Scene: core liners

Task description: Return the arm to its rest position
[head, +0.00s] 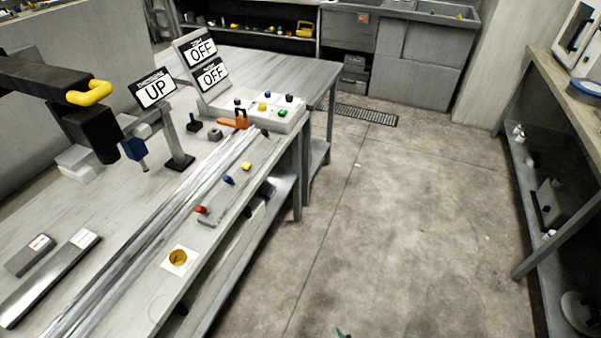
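My gripper is not clearly seen in the head view, and I cannot tell the arm's pose from this frame. A small dark greenish shape (343,333) pokes in at the bottom edge, too little of it to identify. No object is seen held.
A long workbench (225,225) fills the left, with clear core tubes (150,215), coloured knobs, a button box (265,112), signs reading UP and OFF, and a black overhead machine head (95,130) with a yellow handle. A shelved bench (555,100) stands right. The concrete floor (400,220) between is clear.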

